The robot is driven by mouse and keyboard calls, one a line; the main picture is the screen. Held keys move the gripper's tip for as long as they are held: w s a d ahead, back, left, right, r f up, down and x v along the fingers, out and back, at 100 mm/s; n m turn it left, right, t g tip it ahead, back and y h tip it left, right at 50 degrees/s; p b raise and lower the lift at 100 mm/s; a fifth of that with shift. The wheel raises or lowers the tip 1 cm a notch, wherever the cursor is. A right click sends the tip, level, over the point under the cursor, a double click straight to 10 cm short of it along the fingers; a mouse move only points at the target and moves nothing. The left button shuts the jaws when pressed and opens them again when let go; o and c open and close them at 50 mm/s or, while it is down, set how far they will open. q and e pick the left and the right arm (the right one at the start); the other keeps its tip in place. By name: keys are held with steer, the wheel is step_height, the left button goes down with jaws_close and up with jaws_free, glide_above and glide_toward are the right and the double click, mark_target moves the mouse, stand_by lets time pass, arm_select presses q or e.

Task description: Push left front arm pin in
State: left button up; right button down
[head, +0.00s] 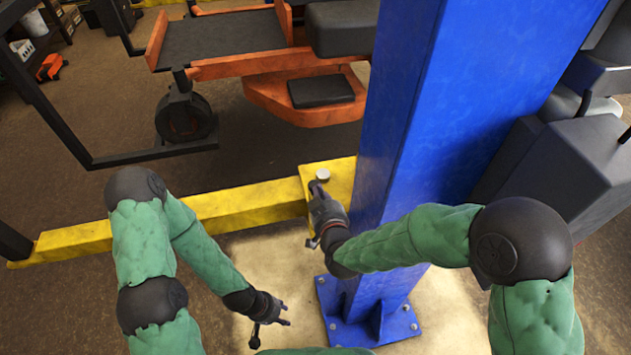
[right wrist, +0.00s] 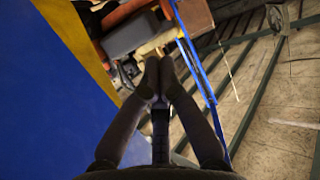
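The pin (head: 323,174) shows as a round grey head on top of the yellow lift arm's end plate (head: 341,172), beside the blue post. The pin's shaft is hidden. My right gripper (head: 316,187) is just in front of the pin head, very close to it; I cannot tell whether they touch. In the right wrist view its two fingers (right wrist: 158,72) come together at the tips, with nothing seen between them. My left gripper (head: 286,313) hangs low over the pale floor patch, away from the pin. Its fingertips look apart and empty.
The blue post (head: 440,110) rises right of the pin, its bolted base plate (head: 375,325) on the floor. The yellow arm (head: 240,204) runs left. A dark frame (head: 85,135) is at the left.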

steer(key=shift+v, duration=1)
steer(key=s+d+f+m+g+b, duration=0.1)
steer(key=s+d+f+g, duration=0.2)
steer(key=f, duration=0.6)
steer(key=s+d+f+m+g, duration=0.1)
steer(key=s+f+g, duration=0.3)
steer(key=f, duration=0.5)
steer(key=s+d+f+m+g+b, duration=0.1)
steer(key=s+d+f+g, duration=0.2)
steer(key=f, duration=0.6)
steer(key=s+f+m+g+y, duration=0.1)
steer(key=s+f+g, duration=0.3)
steer(key=s, duration=0.6)
step_height(320, 180, down, 2)
steer(key=shift+s+f+m, duration=0.2)
steer(key=shift+s+m, duration=0.2)
steer(key=shift+m, duration=0.1)
